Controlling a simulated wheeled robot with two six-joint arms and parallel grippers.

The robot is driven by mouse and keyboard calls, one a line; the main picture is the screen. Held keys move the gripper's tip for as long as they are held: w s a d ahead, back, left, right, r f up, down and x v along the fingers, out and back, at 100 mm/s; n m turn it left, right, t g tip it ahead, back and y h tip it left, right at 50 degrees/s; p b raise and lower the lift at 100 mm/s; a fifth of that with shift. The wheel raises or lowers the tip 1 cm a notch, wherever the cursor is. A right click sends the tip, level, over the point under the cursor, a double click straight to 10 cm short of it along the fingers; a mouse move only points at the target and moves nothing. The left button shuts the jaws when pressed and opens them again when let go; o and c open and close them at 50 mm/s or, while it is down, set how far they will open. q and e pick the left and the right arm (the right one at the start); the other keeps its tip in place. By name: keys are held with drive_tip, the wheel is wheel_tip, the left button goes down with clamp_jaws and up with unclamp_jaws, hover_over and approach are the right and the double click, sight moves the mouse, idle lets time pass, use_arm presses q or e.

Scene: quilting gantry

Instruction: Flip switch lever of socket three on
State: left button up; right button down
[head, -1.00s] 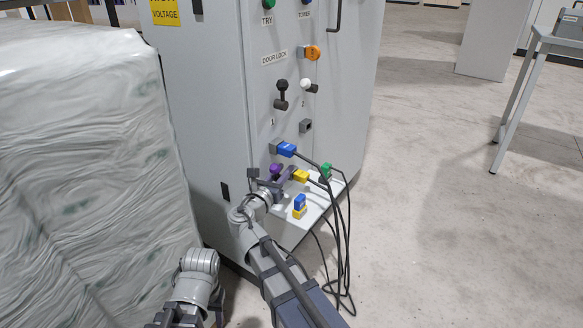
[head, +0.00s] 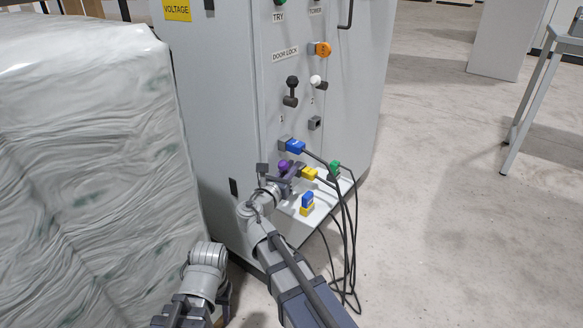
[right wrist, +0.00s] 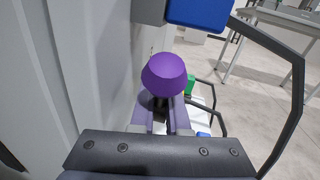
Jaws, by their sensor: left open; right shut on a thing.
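A purple-knobbed lever (head: 283,165) stands low on the front of the grey cabinet (head: 225,110). Its knob (right wrist: 167,74) fills the middle of the right wrist view. My right gripper (head: 287,183) is at this lever, shut on it below the knob; the fingers (right wrist: 163,118) partly hide its lower part. I cannot read a number for this socket. A black-knobbed lever (head: 291,88) and a white-knobbed lever (head: 317,82) sit higher on the panel. My left gripper (head: 192,312) is low in the head view, away from the panel, open; its fingertips are hard to make out.
A blue plug (head: 296,147), a yellow plug (head: 309,174) and a green plug (head: 335,167) with black cables crowd the right gripper. A blue and yellow piece (head: 307,203) lies on the white shelf (head: 322,212). A wrapped pallet load (head: 90,170) stands left.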

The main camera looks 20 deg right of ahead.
drive_tip(key=g+y+p, duration=0.1)
drive_tip(key=p, duration=0.3)
drive_tip(key=f+g+y+p, duration=0.1)
drive_tip(key=g+y+p, duration=0.1)
drive_tip(key=p, duration=0.1)
drive_tip(key=shift+w+d+m+g+p, duration=0.1)
drive_tip(key=shift+m+g+p, duration=0.2)
drive_tip(key=shift+m+p, duration=0.1)
drive_tip(key=c, duration=1.2)
unclamp_jaws()
